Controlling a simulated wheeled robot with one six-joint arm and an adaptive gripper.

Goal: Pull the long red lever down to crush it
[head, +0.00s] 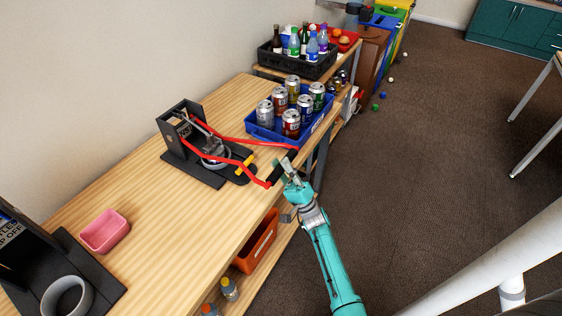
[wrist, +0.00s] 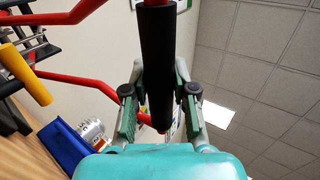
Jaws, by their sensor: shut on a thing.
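The long red lever (head: 258,143) is a two-armed frame reaching out from the black crusher (head: 183,124) over the table's front edge. It slopes gently in the head view. A black grip bar (wrist: 156,45) joins its ends. My gripper (head: 287,171) is shut on this bar, with one finger on each side of it in the wrist view. The crusher stands on a black base with a yellow-tipped part in front. A grey, rounded thing (head: 215,158) sits in it, partly hidden by the lever; I cannot tell if it is a can.
A blue crate (head: 262,133) of several cans stands behind the crusher, with a black crate (head: 268,61) of bottles beyond. A pink tub (head: 104,232) and another black device (head: 22,262) are at left. An orange bin (head: 256,243) sits below the table. The floor at right is mostly open.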

